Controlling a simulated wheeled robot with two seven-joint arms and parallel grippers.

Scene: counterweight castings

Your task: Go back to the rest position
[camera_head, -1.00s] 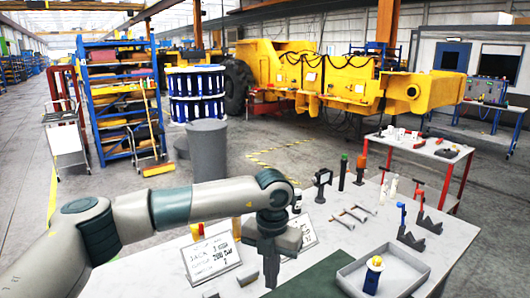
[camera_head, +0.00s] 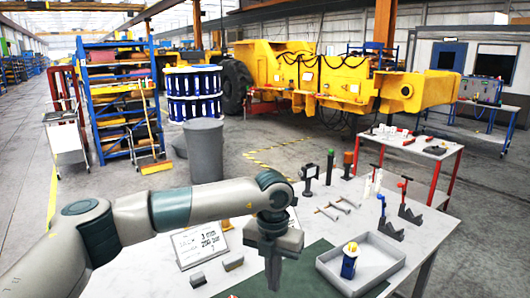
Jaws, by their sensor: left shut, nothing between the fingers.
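My left arm comes in from the left, and its gripper (camera_head: 273,272) points down over the white worktable (camera_head: 150,262). The gripper is shut with nothing held, above the left part of a dark green mat (camera_head: 312,257). A grey tray (camera_head: 388,262) stands to its right, apart from it. A blue, white and yellow piece (camera_head: 349,262) stands upright in the tray. My right gripper is not in view.
A white sign (camera_head: 200,244) and small grey blocks (camera_head: 233,262) are near my left gripper. Tools (camera_head: 327,214), a black stand (camera_head: 309,181) and red- and blue-handled clamps (camera_head: 404,200) stand toward the back. A grey bin (camera_head: 205,150) is beyond the table.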

